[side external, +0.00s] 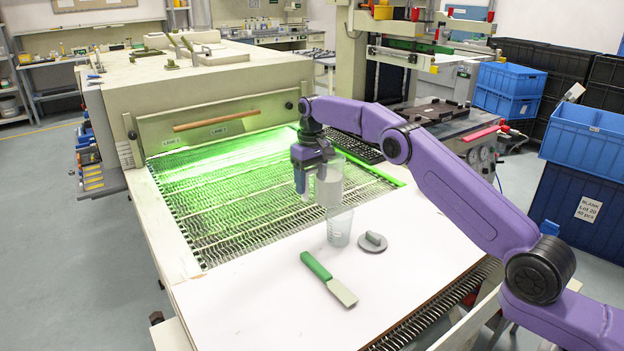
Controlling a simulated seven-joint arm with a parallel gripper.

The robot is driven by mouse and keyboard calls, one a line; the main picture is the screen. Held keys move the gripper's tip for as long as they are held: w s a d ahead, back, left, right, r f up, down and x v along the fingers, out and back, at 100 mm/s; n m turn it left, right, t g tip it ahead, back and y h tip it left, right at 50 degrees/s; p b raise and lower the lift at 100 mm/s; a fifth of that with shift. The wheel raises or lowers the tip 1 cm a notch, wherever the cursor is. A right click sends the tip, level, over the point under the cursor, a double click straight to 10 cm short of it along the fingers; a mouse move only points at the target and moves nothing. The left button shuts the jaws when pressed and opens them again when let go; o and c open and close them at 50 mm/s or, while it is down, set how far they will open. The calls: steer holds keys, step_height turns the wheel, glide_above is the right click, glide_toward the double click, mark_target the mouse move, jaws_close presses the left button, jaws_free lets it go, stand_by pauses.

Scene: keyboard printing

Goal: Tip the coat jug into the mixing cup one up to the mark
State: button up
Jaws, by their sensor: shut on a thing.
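My gripper (308,182) is shut on a translucent jug (330,186) with pale grey contents. The jug looks close to upright, held in the air above and slightly behind the mixing cup. The mixing cup (339,229) is a small clear cup with faint marks on its side, standing upright on the white board (250,310). In this view the jug's bottom nearly meets the cup's rim; I cannot tell the gap between them. No stream shows, and the liquid level in the cup is too small to tell.
A grey disc with a knob (372,242) lies just right of the cup. A green-handled spatula (328,278) lies in front. Behind is a green-lit mesh conveyor (215,205), with a black keyboard (352,147) behind the jug. The board's front left is clear.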

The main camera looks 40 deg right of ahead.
steer(key=shift+w+r+t, duration=0.1)
steer(key=shift+r+t, duration=0.1)
steer(key=shift+t, duration=0.1)
steer(key=shift+w+r+t, duration=0.2)
steer(key=shift+t, duration=0.5)
steer(key=shift+w+r+t, duration=0.15)
steer(key=shift+w+t, duration=0.05)
steer(key=shift+t, duration=0.5)
steer(key=shift+w, duration=0.1)
steer(key=shift+w+t, duration=0.15)
steer(key=shift+t, duration=0.75)
steer(key=shift+w+t, duration=0.1)
steer(key=shift+t, duration=0.6)
steer(key=shift+t, duration=0.3)
